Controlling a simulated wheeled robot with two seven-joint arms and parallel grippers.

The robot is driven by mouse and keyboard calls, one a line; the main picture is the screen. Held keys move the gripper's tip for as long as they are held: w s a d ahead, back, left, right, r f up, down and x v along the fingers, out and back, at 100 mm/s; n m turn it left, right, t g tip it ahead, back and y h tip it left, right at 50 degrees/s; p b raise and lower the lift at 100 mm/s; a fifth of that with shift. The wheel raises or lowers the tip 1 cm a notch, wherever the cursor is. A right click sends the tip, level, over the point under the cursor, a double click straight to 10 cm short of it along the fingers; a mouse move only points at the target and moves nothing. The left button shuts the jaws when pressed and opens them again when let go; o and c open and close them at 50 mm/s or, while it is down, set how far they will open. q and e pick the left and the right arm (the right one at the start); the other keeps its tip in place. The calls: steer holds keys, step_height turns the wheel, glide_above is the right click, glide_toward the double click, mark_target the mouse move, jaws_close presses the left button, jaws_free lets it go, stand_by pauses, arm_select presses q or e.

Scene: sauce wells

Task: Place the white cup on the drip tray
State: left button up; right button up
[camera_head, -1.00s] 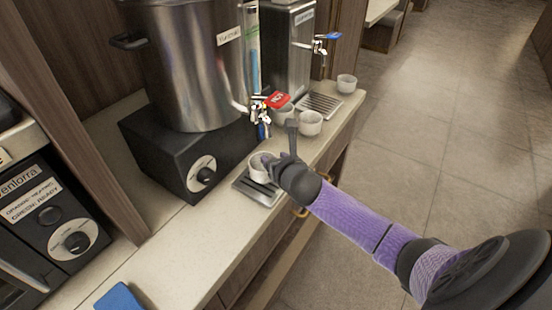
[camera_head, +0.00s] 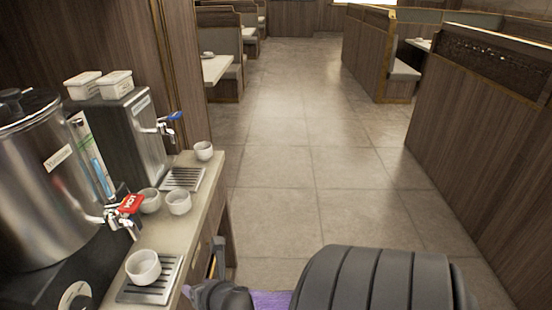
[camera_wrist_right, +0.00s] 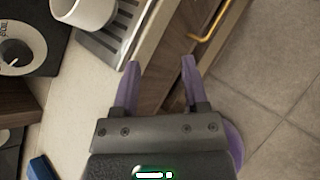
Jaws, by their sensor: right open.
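A white cup (camera_head: 144,266) stands upright on the near slatted metal drip tray (camera_head: 172,272), below the large urn's tap. In the right wrist view the cup (camera_wrist_right: 84,10) and the tray (camera_wrist_right: 103,45) show at the top left, the cup cut off by the edge. My right gripper (camera_head: 212,268) is just right of the tray, by the counter's front edge, apart from the cup. In the wrist view its fingers (camera_wrist_right: 160,64) are spread with nothing between them. My left gripper is not in view.
Two white cups (camera_head: 178,201) (camera_head: 149,200) stand farther back on the counter, and another (camera_head: 203,151) stands beyond the far drip tray (camera_head: 183,178). The urn's tap with a red tag (camera_head: 130,204) overhangs the counter. Open floor (camera_head: 300,150) lies to the right.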

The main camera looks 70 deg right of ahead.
steer(key=s+a+f+m+g+y, duration=0.1)
steer(key=s+f+m+g, duration=0.2)
steer(key=s+f+m, duration=0.5)
steer(key=s+a+f+m+g, duration=0.1)
steer(key=s+f+m+g, duration=0.3)
steer(key=f, duration=0.6)
steer(key=s+a+f+m+g+y, duration=0.1)
steer(key=s+a+f+m, duration=0.3)
steer(key=s, duration=0.5)
steer(key=s+a+f+m+g, duration=0.2)
steer(key=s+a+f+m, duration=0.1)
steer(key=s+m, duration=0.6)
steer(key=shift+s+a+f+y, duration=0.3)
steer(key=shift+a+f+y, duration=0.1)
steer(key=shift+a, duration=0.3)
steer(key=shift+d, duration=0.1)
